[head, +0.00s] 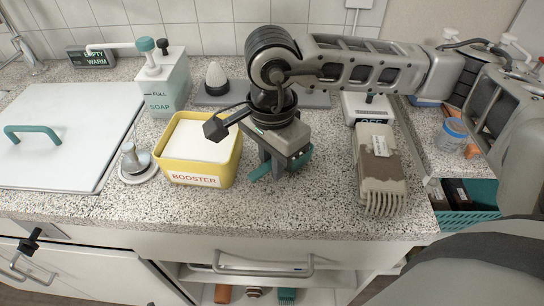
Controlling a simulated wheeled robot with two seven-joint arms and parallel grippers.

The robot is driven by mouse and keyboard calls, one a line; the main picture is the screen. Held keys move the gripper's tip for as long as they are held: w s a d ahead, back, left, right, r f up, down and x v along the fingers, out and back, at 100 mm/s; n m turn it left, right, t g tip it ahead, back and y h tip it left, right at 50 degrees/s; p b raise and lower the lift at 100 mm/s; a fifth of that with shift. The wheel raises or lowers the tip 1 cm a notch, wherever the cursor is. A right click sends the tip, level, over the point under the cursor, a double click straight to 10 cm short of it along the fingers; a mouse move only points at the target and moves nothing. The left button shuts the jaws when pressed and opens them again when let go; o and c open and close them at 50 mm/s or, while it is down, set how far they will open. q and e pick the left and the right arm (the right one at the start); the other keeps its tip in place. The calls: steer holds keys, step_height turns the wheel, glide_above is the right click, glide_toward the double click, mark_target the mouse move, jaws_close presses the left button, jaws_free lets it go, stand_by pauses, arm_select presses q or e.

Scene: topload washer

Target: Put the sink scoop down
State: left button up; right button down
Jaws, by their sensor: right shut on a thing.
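My right gripper (281,164) points down over the counter, just right of the yellow booster tub. It is shut on a teal thing (261,173), which I take to be the sink scoop. Teal parts stick out on both sides of the fingers; its middle is hidden by the gripper. I cannot tell whether it touches the counter. My left gripper is not in view.
The yellow booster tub (164,169) of white powder stands close on the left. A beige-brown toothed thing (381,165) lies on the right. A soap dispenser (165,92) stands behind left. The speckled counter (290,212) is clear in front.

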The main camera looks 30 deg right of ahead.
steer(key=shift+f, duration=0.1)
steer(key=shift+f+b, duration=0.15)
steer(key=shift+b, duration=0.15)
steer(key=c, duration=1.4)
jaws_free()
steer(key=shift+o, duration=0.2)
steer(key=shift+r+p, duration=0.3)
steer(key=shift+p, duration=0.05)
step_height(320, 180, up, 12)
steer(key=b, duration=0.1)
steer(key=shift+a+f, duration=0.1)
